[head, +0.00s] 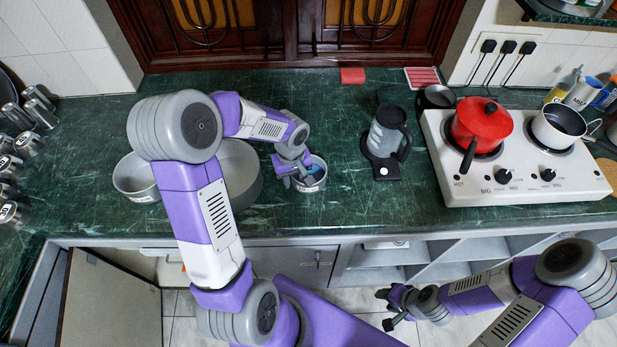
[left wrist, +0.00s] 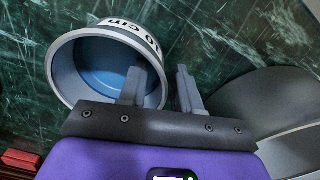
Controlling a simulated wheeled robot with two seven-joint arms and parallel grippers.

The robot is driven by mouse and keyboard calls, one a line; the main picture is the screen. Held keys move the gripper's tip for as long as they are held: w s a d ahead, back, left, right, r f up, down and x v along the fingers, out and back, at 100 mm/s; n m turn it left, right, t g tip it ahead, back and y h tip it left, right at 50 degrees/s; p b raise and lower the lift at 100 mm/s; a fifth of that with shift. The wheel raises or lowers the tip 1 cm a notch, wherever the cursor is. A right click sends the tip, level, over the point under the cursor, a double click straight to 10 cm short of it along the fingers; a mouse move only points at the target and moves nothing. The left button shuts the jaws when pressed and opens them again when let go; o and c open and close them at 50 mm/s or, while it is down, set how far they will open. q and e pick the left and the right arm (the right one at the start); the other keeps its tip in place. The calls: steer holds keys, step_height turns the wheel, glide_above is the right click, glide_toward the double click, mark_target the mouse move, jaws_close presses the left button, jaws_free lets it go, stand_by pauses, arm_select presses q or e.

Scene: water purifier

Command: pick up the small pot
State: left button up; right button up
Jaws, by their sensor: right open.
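The small pot (head: 318,186) is white outside and blue inside. It stands on the green counter, right of the larger grey pot. In the left wrist view the small pot (left wrist: 92,62) shows a "10 cm" label on its outer wall. My left gripper (head: 296,179) is at the small pot's rim. In the left wrist view its fingers (left wrist: 160,75) are apart, one over the pot's inside and one outside, with the wall between them. I cannot tell whether a finger touches the wall. My right gripper (head: 386,309) is open and empty, low in front of the cabinets.
A large grey pot (head: 240,165) and a medium pot (head: 134,180) stand left of the small pot. A grey jug (head: 388,130) stands to its right. Further right, a white stove (head: 520,170) bears a red pot (head: 483,120) and a white pan (head: 558,125). Counter between small pot and jug is clear.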

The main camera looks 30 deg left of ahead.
arm_select(q)
jaws_close()
steer(key=shift+w, duration=0.1)
stand_by(0.5)
